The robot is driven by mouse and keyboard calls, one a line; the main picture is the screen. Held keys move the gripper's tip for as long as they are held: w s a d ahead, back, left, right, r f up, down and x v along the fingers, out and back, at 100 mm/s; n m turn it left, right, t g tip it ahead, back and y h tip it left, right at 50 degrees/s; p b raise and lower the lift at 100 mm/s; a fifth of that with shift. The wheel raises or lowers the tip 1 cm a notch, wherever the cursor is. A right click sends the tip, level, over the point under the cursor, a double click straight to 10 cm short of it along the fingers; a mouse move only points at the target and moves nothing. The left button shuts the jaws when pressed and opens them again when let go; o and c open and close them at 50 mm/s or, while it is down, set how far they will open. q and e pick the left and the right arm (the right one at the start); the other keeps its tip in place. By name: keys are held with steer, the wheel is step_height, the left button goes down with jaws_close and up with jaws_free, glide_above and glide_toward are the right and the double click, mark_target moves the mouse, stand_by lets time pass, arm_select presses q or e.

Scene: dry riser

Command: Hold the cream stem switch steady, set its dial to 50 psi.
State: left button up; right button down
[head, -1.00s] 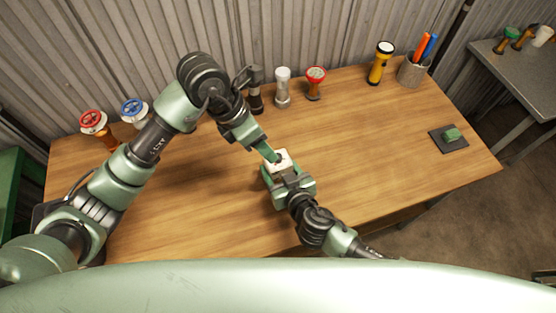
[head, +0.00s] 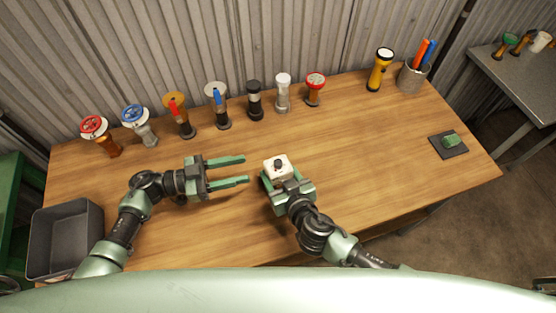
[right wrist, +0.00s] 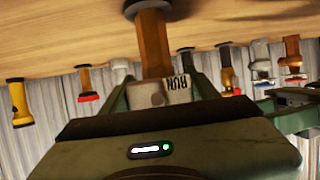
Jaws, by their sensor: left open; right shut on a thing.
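The cream stem switch (head: 276,164) stands near the middle of the table with a small dark dial (head: 278,163) on top. The dial's setting is too small to read. My right gripper (head: 283,177) is shut on the switch from the front. In the right wrist view the switch body (right wrist: 148,97) sits between the fingers, with "RUN" lettering on its side and a brown stem (right wrist: 153,48). My left gripper (head: 245,170) is open and empty, to the left of the switch and apart from it, its fingers pointing towards it.
Several valves and fittings, including a red-wheel one (head: 94,125) and a blue-wheel one (head: 134,114), line the table's back. A yellow flashlight (head: 379,71) and pen cup (head: 412,76) stand back right. A grey bin (head: 66,208) is at left. A dark pad (head: 436,145) is at right.

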mark_target(278, 162)
arm_select(q)
steer(key=x, duration=1.1)
jaws_close()
